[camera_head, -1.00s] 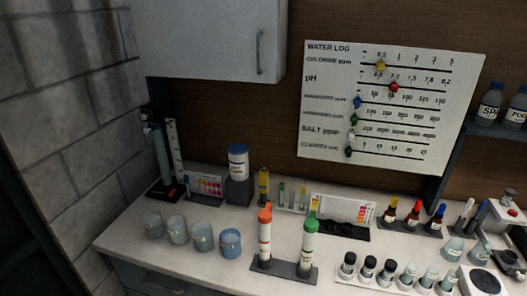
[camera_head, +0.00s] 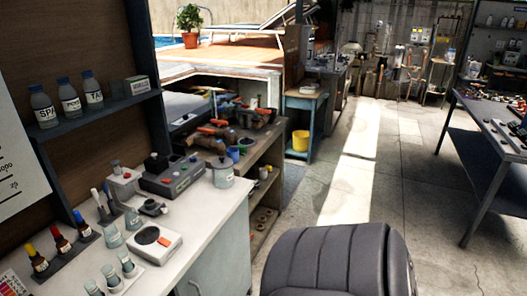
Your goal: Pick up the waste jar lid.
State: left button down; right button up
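The lid appears to sit on the jar's mouth. Neither of my grippers is in view.
A grey test device (camera_head: 171,178) and a white device with a dark disc (camera_head: 154,243) stand left of the jar. A black padded chair back (camera_head: 340,262) is at the bottom. Sunlit floor (camera_head: 370,170) is open beyond. A workbench (camera_head: 490,125) stands at the right.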

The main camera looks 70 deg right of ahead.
aim_at(222, 162)
jog(key=z, duration=1.85)
jog(key=k+l, duration=0.1)
jog(key=l, duration=0.75)
